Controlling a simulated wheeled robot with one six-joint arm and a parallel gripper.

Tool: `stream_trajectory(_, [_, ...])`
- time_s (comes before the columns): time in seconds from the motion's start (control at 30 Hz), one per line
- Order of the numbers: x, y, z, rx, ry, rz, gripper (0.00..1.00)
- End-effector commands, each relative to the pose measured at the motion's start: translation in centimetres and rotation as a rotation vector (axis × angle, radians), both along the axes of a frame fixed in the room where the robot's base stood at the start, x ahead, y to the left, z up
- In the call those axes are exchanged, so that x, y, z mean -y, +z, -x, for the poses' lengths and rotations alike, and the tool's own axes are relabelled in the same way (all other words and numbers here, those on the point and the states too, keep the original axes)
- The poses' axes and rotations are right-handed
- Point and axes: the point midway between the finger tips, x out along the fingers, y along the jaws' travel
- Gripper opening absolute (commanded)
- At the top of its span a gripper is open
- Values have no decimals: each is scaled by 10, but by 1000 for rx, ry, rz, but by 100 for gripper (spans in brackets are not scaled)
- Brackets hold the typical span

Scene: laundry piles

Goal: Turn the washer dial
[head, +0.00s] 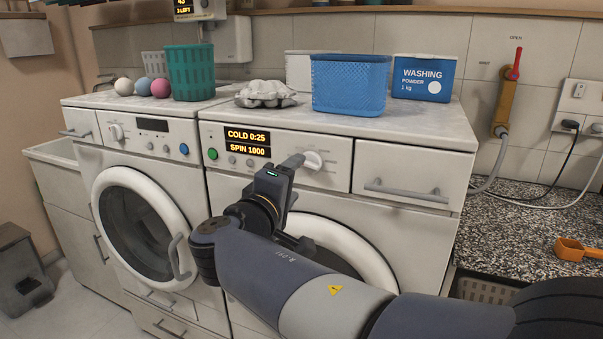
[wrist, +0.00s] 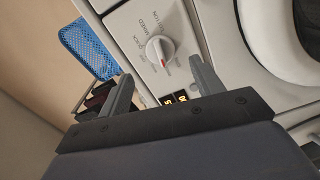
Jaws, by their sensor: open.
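The white washer dial (head: 313,160) sits on the right machine's front panel, to the right of its lit display (head: 247,142), which reads COLD 0:25 and SPIN 1000. My gripper (head: 293,163) is in front of the panel, just left of the dial in the head view. In the wrist view the dial (wrist: 160,49) shows with a red pointer mark and printed programme labels around it. There my gripper's two open fingers (wrist: 162,74) stand apart, with the dial beyond the gap between them. No contact with the dial shows.
A drawer with a handle (head: 405,191) is right of the dial. A second machine (head: 140,165) stands left. The speckled counter (head: 525,225) holds an orange scoop (head: 577,249).

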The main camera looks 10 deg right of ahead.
Motion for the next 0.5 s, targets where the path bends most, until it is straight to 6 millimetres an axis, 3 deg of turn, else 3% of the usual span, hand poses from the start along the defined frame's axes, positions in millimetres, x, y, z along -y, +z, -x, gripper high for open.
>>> stream_trajectory(0.2, [-18, 0, 24, 0, 3, 0, 63])
stream_trajectory(0.5, [-24, 0, 33, -1, -1, 1, 63])
